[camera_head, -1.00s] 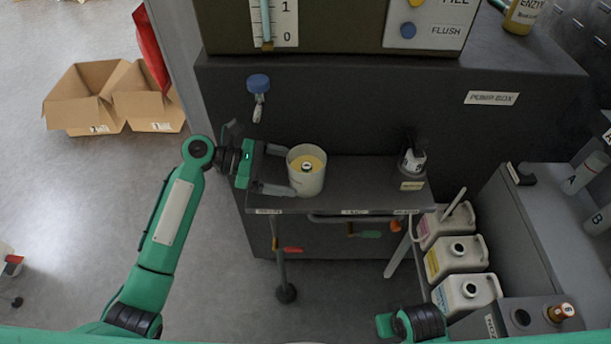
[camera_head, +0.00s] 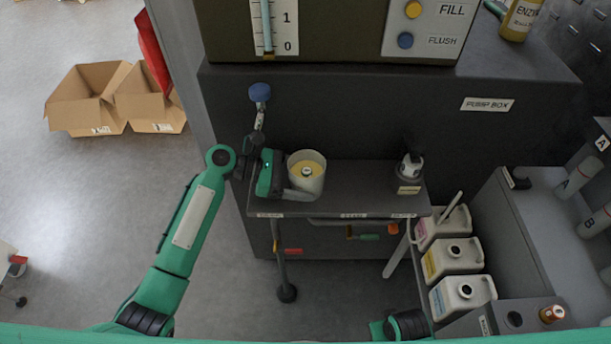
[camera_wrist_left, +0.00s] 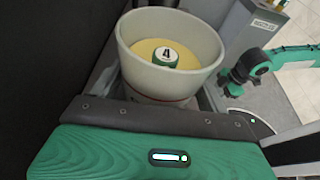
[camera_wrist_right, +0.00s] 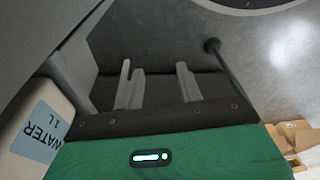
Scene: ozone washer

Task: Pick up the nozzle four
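Nozzle four (camera_wrist_left: 165,56), a small round piece marked 4, sits upright on the yellow pad inside a white cup (camera_wrist_left: 150,75). In the head view the nozzle (camera_head: 306,171) shows as a small light piece in the cup (camera_head: 307,182) on the dark cart top. My left gripper (camera_head: 298,181) is level with the cup from the left, its fingers spread around the cup's outside. I cannot tell whether they touch it. My right gripper (camera_wrist_right: 158,82) is open and empty, its two fingers apart; in the head view only part of that arm shows at the bottom.
A dark holder with a bottle (camera_head: 410,172) stands at the cart's right end. White jugs (camera_head: 453,257) line the right side. The pump box (camera_head: 390,115) rises behind the cart, with a blue-knobbed valve (camera_head: 260,93) above the gripper. The cart top between cup and holder is clear.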

